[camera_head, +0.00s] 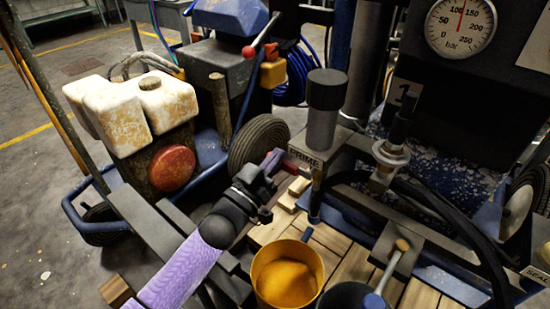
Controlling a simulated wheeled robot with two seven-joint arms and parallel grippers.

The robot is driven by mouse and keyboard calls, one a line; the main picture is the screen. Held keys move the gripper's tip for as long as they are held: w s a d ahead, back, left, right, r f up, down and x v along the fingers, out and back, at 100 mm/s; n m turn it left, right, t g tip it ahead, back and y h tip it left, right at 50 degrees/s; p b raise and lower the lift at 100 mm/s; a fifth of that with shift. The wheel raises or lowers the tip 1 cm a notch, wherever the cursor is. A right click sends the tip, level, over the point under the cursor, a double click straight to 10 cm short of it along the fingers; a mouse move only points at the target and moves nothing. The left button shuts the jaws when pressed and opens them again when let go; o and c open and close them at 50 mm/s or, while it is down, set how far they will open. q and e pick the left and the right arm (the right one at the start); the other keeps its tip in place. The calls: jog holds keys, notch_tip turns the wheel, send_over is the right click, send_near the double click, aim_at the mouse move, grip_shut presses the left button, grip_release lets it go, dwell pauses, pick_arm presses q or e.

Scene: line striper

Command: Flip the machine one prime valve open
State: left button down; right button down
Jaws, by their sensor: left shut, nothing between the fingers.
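Machine one, marked with a "1" plate (405,92), stands at the right. Its PRIME label (304,160) is on a grey block under an upright grey cylinder with a black cap (325,105). A dark red piece (271,159), perhaps the prime valve's handle, shows just left of the label, partly hidden behind my gripper. My left gripper (268,182) is shut and empty, close beside this piece and the label. I cannot tell if it touches. The valve's position cannot be made out. My right gripper is not in view.
A yellow bucket (287,274) stands on wooden slats below my gripper. A dark pot (350,297) with a brush is beside it. At the left, another machine has a stained white tank (150,105) and a red-knobbed lever (250,50). A pressure gauge (461,25) is at upper right.

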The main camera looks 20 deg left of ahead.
pick_arm(q)
jog(key=shift+f+n+y, duration=0.2)
jog(key=shift+n+y, duration=0.1)
jog(key=shift+n, duration=0.2)
jog(key=shift+f, duration=0.1)
jog(key=d+f+n+g+y+p, duration=0.1)
jog(key=d+f+n+y+p, duration=0.1)
jog(key=n, duration=0.8)
jog(key=s+d+f+n+g+y+p, duration=0.1)
jog(key=f+n+y, duration=0.3)
jog(key=n, duration=0.6)
jog(key=shift+s+d+f+n+g+p, duration=0.3)
jog(key=shift+d+f+n+p, duration=0.1)
jog(key=shift+d+f+p, duration=0.4)
jog(key=shift+a, duration=0.1)
